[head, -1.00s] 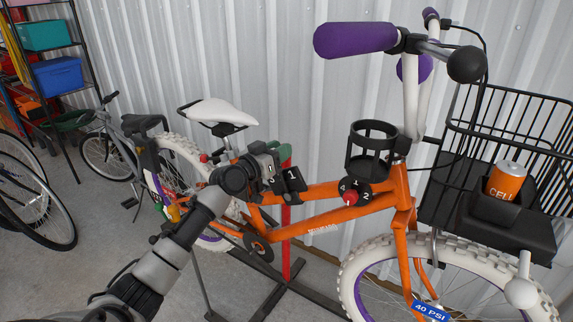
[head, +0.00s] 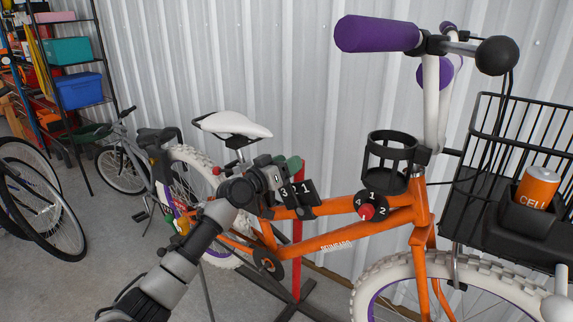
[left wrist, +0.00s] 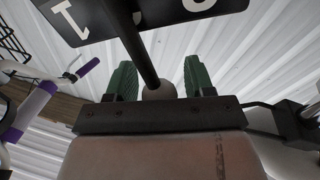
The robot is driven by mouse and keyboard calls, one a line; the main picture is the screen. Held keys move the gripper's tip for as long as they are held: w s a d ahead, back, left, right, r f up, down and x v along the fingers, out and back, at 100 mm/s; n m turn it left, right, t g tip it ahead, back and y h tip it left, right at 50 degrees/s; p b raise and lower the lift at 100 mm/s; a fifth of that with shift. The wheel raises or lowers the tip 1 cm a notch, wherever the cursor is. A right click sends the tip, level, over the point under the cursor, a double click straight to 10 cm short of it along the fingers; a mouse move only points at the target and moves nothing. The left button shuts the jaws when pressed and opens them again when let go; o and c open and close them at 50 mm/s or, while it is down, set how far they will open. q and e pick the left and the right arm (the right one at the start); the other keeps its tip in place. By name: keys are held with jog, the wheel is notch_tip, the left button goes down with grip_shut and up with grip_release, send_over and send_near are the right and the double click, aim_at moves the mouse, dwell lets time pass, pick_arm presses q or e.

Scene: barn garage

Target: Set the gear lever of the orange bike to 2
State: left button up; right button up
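The orange bike (head: 350,245) stands against the wall. On its top tube is a black plate (head: 298,192) marked 3, 2, 1. My left gripper (head: 273,178) is at this plate, on its left side, and hides the lever in the head view. In the left wrist view the lever is a black rod with a pale ball end (left wrist: 158,90). The ball is between the two green fingers, with a small gap on each side, so the gripper looks open around it. The rod crosses the plate between the 1 and a cut-off digit. My right gripper is not in view.
A black dial with a red knob (head: 367,212), showing 1, 2 and 4, is right of the plate. A black cup holder (head: 388,160) is above it. The white saddle (head: 232,125) is behind my arm. A grey bike (head: 130,160) stands further back left.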

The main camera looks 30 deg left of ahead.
pick_arm(q)
jog(key=shift+s, duration=0.1)
jog(key=b+v, duration=0.1)
jog(key=v, duration=0.9)
jog(key=shift+s, duration=0.35)
